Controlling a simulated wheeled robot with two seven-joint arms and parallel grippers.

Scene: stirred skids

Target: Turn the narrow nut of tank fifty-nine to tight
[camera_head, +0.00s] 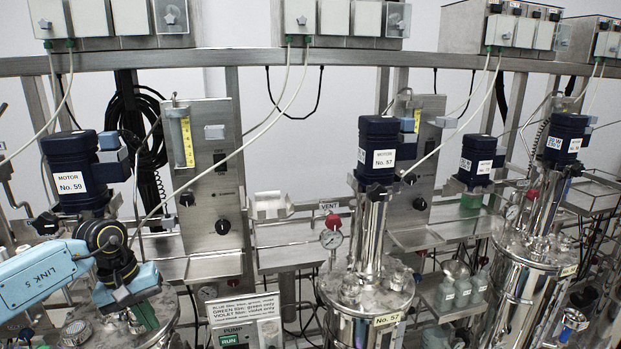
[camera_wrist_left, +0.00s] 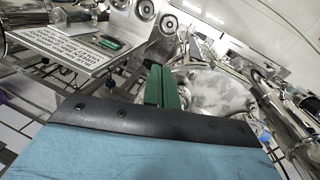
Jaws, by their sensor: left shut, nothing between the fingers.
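Tank fifty-nine is at the left in the head view, under the blue motor (camera_head: 75,178) labelled No. 59. Its steel lid (camera_head: 168,318) is partly hidden by my left arm and gripper. My left gripper (camera_head: 146,317) has its green fingers pointing down over that lid, shut with nothing between them. In the left wrist view the shut fingers (camera_wrist_left: 163,87) point at the scene, with a round steel lid (camera_wrist_left: 222,95) just behind and right of them. I cannot make out the narrow nut in either view. My right gripper is not in view.
Tank 57 (camera_head: 368,295) stands to the right with its motor (camera_head: 377,150) and a pressure gauge (camera_head: 331,239). A white pump sign plate (camera_head: 243,314) lies between the tanks. A control panel (camera_head: 208,160) stands behind. Thin pale hoses hang across the space above.

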